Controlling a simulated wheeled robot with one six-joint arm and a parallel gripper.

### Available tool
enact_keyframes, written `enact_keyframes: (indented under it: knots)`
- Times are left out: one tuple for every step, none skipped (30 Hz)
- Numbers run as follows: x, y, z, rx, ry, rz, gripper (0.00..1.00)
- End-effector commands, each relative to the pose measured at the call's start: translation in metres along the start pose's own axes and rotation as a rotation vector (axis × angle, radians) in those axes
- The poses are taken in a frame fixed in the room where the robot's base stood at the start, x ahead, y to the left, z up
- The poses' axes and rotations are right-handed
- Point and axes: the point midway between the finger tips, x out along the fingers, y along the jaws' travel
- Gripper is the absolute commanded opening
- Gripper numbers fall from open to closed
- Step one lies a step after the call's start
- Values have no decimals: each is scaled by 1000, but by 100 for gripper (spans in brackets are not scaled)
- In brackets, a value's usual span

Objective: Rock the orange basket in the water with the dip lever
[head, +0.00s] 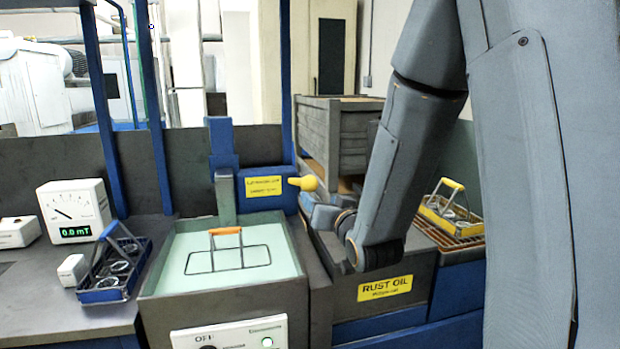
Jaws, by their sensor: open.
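The orange-handled basket (226,231) sits in the pale green water of the tank (161,283). Its orange grip and thin dark frame stand above the surface, and its lower part is under water. The dip lever (304,183) shows as a yellow knob sticking out to the right from a blue box with a yellow label (264,187) behind the tank. My gripper (314,203) is just below and right of the knob, partly hidden by my wrist. It is open, and nothing shows held in it. I cannot tell whether it touches the knob.
A blue basket with rings (112,271) and a gauge (75,213) stand on the left bench. A yellow basket (452,208) rests on a rack beyond my arm at right. The rust oil tank (385,287) is below my arm. A grey crate (335,135) stands behind.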

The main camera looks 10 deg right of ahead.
Motion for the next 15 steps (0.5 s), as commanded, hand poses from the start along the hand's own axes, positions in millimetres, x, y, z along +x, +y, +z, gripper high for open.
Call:
enact_keyframes:
  knots:
    - [0, -5, -8, 7, 29, -16, 55]
    - [0, -7, -11, 10, 45, -24, 55]
    - [1, -9, -14, 13, 60, -31, 55]
    - [1, -10, -16, 15, 68, -35, 55]
    - [2, -11, -17, 16, 73, -38, 55]
    - [5, -11, -18, 17, 77, -40, 55]
    - [8, -12, -19, 17, 79, -41, 55]
    - [11, -12, -20, 17, 80, -42, 55]
    - [16, -12, -20, 17, 80, -41, 55]
    - [20, -12, -20, 17, 79, -41, 55]
    - [25, -12, -20, 17, 79, -41, 55]
    - [32, -13, -21, 17, 79, -41, 55]
    - [37, -13, -22, 17, 79, -41, 55]
    - [41, -13, -22, 17, 79, -41, 55]
    - [48, -13, -23, 17, 79, -41, 55]
